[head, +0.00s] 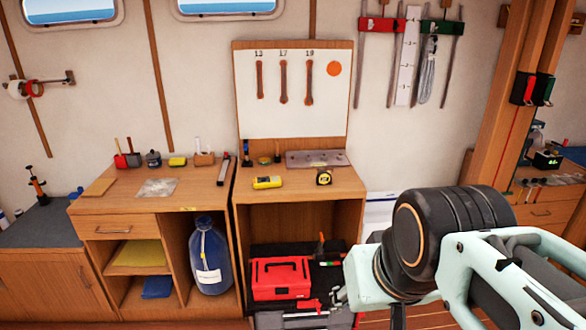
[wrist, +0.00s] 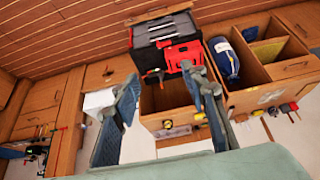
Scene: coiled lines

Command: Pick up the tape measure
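The tape measure (head: 323,178), small, yellow and black, sits upright near the front edge of the right-hand wooden worktop in the head view. In the wrist view, which is turned upside down, a small yellow-black thing (wrist: 168,124) between the fingers looks like it. My gripper (wrist: 163,82) is open, its two grey-teal fingers wide apart with nothing between them. It is well apart from the tape measure. In the head view my arm is at the lower right, and the fingers cannot be made out.
A yellow meter (head: 267,182) lies left of the tape measure on the same worktop (head: 290,198). A red toolbox (head: 280,278) stands below in the open bay. A blue jug (head: 209,256) is in the left cabinet.

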